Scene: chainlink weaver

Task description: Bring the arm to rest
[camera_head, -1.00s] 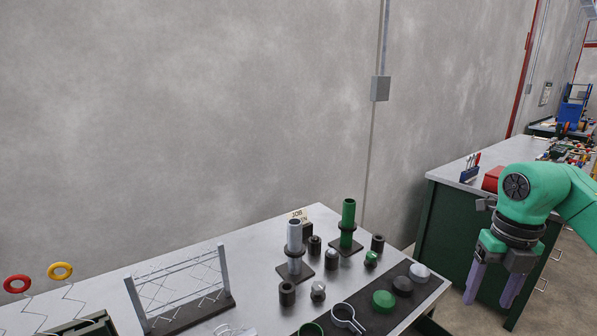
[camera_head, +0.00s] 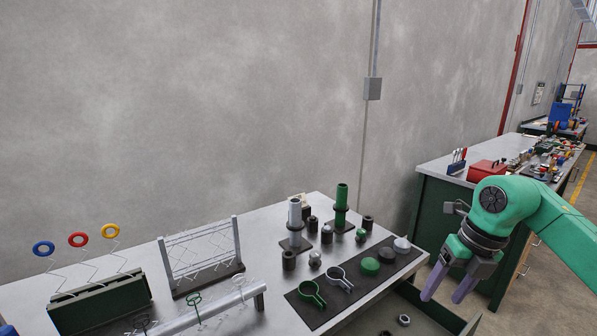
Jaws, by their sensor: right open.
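My right gripper (camera_head: 451,284) hangs in the air at the right of the head view, at the end of my green arm. Its two purple fingers are apart, point down and to the left, and hold nothing. It is off the right front side of the near workbench (camera_head: 268,215), in front of the dark green cabinet behind it. My left gripper is not in view.
On the near bench are a chain-link frame (camera_head: 203,252), a green post (camera_head: 341,198), a grey post (camera_head: 294,215) and a dark mat (camera_head: 315,313) with caps and clamps. An open drawer (camera_head: 420,311) projects below the gripper's left. A red toolbox (camera_head: 486,171) sits on the cabinet.

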